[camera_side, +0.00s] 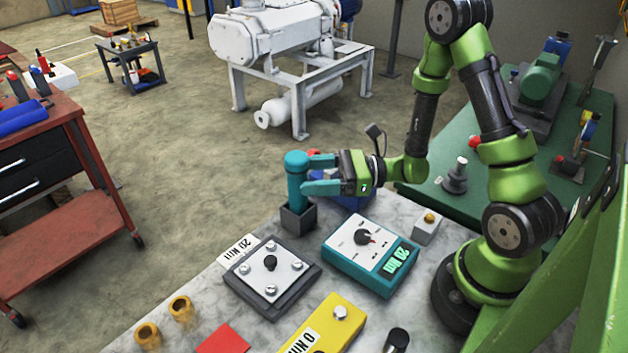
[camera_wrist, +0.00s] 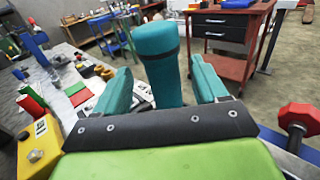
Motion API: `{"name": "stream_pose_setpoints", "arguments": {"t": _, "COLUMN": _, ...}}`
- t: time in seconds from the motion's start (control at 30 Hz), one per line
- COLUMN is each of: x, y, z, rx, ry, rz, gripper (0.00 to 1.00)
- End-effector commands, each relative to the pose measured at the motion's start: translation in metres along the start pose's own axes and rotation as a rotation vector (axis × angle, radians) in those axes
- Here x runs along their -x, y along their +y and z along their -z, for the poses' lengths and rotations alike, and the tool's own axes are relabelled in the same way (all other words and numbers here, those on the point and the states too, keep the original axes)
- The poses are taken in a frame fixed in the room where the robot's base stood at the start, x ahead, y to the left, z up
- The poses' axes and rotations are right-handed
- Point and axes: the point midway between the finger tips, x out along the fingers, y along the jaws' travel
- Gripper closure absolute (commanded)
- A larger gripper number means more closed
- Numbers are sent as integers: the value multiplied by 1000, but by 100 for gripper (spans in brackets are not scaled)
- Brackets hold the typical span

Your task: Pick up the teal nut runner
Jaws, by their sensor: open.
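The teal nut runner (camera_side: 296,178) stands upright in a dark square holder (camera_side: 298,216) at the table's far edge. My gripper (camera_side: 320,174) is level with its upper body, coming from the right, with teal fingers. In the wrist view the nut runner (camera_wrist: 160,68) stands between the two open fingers, with a gap on each side; my gripper (camera_wrist: 165,88) is not closed on it. The holder is hidden in the wrist view.
On the table are a plate with bolts (camera_side: 271,277), a teal controller box (camera_side: 370,253) with a dial and display, a yellow box (camera_side: 322,325), brass cups (camera_side: 181,307) and a red pad (camera_side: 222,341). A red cart (camera_side: 62,205) stands at left, apart from the table.

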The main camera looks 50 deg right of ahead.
Motion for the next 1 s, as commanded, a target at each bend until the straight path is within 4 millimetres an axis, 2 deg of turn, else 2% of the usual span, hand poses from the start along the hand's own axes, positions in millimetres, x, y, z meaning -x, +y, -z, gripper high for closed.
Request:
{"name": "stream_pose_setpoints", "arguments": {"t": 0.33, "x": -45, "y": -1, "z": 0, "rx": 1, "ry": 0, "rz": -4, "gripper": 28}}
{"name": "stream_pose_setpoints", "arguments": {"t": 0.47, "x": -52, "y": -2, "z": 0, "rx": 0, "ry": 0, "rz": -1, "gripper": 28}}
{"name": "stream_pose_setpoints", "arguments": {"t": 0.67, "x": -52, "y": -2, "z": 0, "rx": -1, "ry": 0, "rz": 0, "gripper": 28}}
{"name": "stream_pose_setpoints", "arguments": {"t": 1.0, "x": -52, "y": -2, "z": 0, "rx": 0, "ry": 0, "rz": 0, "gripper": 80}}
